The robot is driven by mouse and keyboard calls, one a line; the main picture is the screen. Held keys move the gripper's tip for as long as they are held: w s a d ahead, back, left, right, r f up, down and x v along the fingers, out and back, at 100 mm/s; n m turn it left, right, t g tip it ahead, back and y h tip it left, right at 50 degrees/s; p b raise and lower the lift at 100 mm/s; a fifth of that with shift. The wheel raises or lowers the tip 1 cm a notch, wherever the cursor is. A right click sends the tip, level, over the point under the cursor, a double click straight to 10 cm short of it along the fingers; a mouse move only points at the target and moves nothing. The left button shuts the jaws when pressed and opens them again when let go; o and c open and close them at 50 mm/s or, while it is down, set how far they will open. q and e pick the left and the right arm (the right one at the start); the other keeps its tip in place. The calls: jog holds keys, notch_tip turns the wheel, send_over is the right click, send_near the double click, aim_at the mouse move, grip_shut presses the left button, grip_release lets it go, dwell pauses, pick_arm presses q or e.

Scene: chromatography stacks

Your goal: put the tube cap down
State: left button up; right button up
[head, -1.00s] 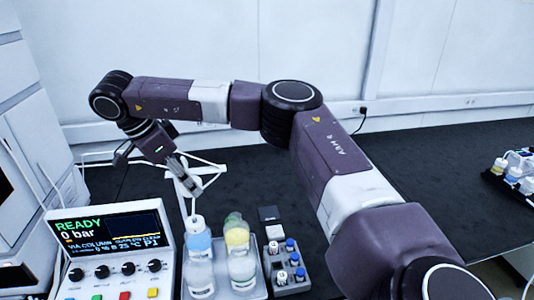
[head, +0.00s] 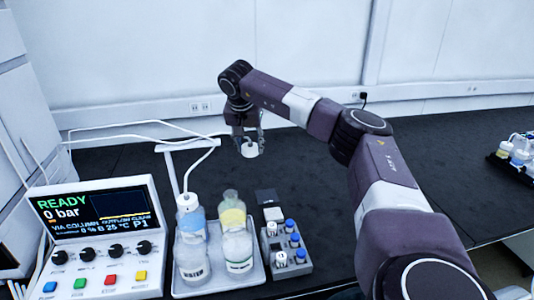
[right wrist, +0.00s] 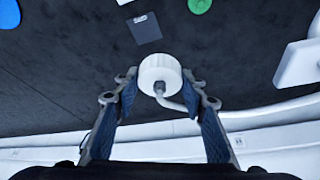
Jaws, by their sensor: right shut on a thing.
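The tube cap (head: 249,149) is a white round cap with a white tube on its top. My right gripper (head: 248,141) is shut on it and holds it above the black bench, behind the bottle tray. In the right wrist view the cap (right wrist: 160,70) sits between the two fingertips (right wrist: 162,88), and its tube bends off to the right. The bench under it is bare. My left gripper is not in view.
A tray (head: 262,281) holds a bottle with blue liquid (head: 191,222), capped with a tube, and a yellowish bottle (head: 232,218). A vial rack (head: 297,268) stands beside it. A control panel (head: 98,250) is at left. The bench (head: 310,190) right of the gripper is clear.

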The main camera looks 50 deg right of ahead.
jog(key=n+b, duration=0.1)
jog(key=n, duration=0.1)
send_over(267, 196)
jog(key=a, duration=0.1)
notch_tip(267, 196, down, 2)
jog(key=shift+t, duration=0.3)
jog(key=f, duration=1.9)
jog(key=shift+s+f, duration=0.4)
jog(key=shift+f, duration=0.1)
jog(key=o, duration=1.2)
jog(key=shift+c, duration=0.2)
jog(key=shift+s+a+r, duration=0.15)
jog(key=shift+r, duration=0.55)
jog(key=v, duration=1.1)
